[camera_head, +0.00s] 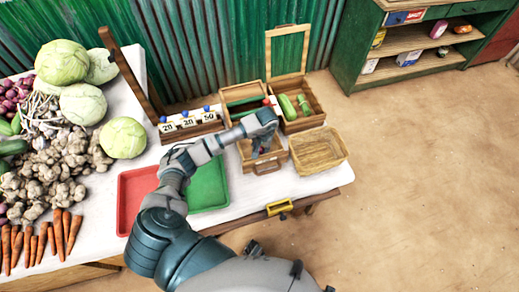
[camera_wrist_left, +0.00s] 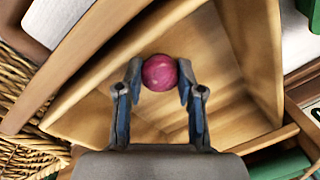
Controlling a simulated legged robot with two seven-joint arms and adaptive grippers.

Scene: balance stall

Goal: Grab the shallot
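The shallot (camera_wrist_left: 160,72) is a round, purple-pink bulb between the fingertips of my left gripper (camera_wrist_left: 160,78) in the left wrist view. Both fingers touch its sides, so the gripper looks shut on it. Behind it is the inside of an open wooden box (camera_wrist_left: 165,120). In the head view, my left gripper (camera_head: 263,152) reaches down at the small wooden box (camera_head: 267,168) on the table's right part, and the shallot is mostly hidden there. My right gripper is not in view.
A wicker basket (camera_head: 318,152) stands right of the box, with a crate of green vegetables (camera_head: 302,118) behind. A red tray (camera_head: 135,190) and green tray (camera_head: 210,188) lie left. Ginger (camera_head: 45,170), carrots (camera_head: 65,232) and cabbages (camera_head: 123,138) fill the table's left.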

